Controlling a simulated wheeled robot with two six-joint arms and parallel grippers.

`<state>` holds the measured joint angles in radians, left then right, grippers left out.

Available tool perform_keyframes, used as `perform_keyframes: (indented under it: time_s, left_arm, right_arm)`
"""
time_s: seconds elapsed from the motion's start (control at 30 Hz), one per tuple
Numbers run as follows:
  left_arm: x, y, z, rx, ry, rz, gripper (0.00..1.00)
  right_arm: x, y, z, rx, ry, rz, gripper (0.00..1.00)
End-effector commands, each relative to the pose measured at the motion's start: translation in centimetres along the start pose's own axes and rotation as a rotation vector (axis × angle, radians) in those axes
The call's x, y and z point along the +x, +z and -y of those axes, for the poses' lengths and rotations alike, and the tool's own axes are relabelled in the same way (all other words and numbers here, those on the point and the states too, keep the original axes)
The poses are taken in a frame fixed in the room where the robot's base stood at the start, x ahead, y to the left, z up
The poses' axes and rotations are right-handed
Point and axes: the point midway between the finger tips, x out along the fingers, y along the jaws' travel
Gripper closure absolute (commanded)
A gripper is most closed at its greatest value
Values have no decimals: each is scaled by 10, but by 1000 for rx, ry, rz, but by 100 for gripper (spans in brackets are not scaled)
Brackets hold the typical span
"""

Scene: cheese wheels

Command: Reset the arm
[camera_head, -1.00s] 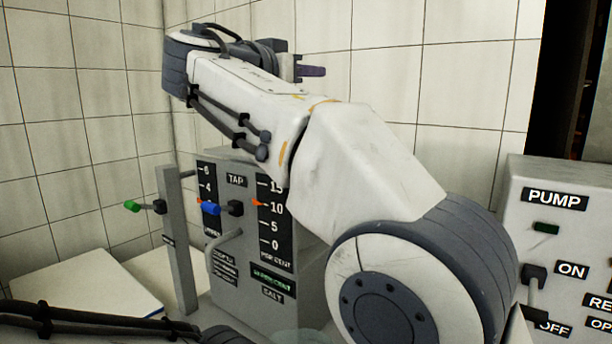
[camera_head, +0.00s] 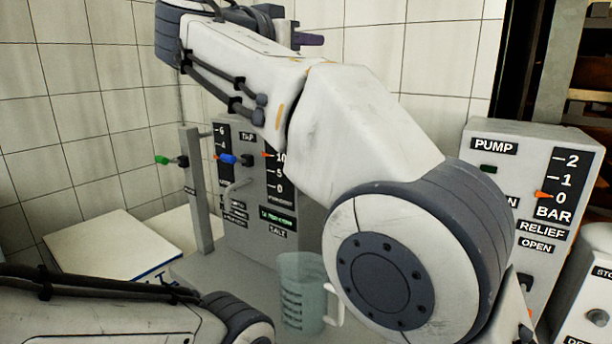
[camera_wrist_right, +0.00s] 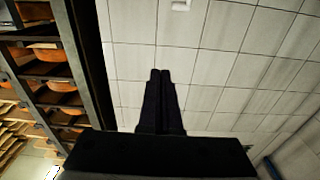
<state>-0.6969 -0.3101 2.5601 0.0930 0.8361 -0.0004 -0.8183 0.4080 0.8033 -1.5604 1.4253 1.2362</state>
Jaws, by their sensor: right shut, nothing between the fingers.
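My right arm is raised and folded across the middle of the head view. Its gripper (camera_head: 310,39) shows only in part, as a dark tip behind the wrist near the top. In the right wrist view the two dark fingers (camera_wrist_right: 160,74) lie together, shut and empty, pointing up against the tiled wall. They touch nothing. My left arm shows only as a link at the lower left of the head view, and its gripper is out of frame.
A grey TAP panel (camera_head: 234,208) and a clear jug (camera_head: 298,268) stand below the right arm. A PUMP box (camera_head: 500,171) is at right. A white board (camera_head: 100,243) lies at left. Shelves with orange wheels (camera_wrist_right: 45,56) show in the wrist view.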

Motion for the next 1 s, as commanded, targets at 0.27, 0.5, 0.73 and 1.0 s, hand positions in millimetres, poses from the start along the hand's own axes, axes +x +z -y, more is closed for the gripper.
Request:
perform_keyframes:
  time_s: [0.27, 0.5, 0.73, 1.0]
  left_arm:
    - [0, 0, 0, 0, 0, 0, 15]
    - [0, 0, 0, 0, 0, 0, 15]
    - [0, 0, 0, 0, 0, 0, 15]
    - [0, 0, 0, 0, 0, 0, 15]
  right_arm:
    - [1, 29, 6, -115, -58, 85, 100]
    - [-3, 76, 11, -276, -149, 214, 100]
    - [-21, 155, 1, -506, -295, 415, 100]
    - [-98, 307, -68, -833, -612, 822, 100]
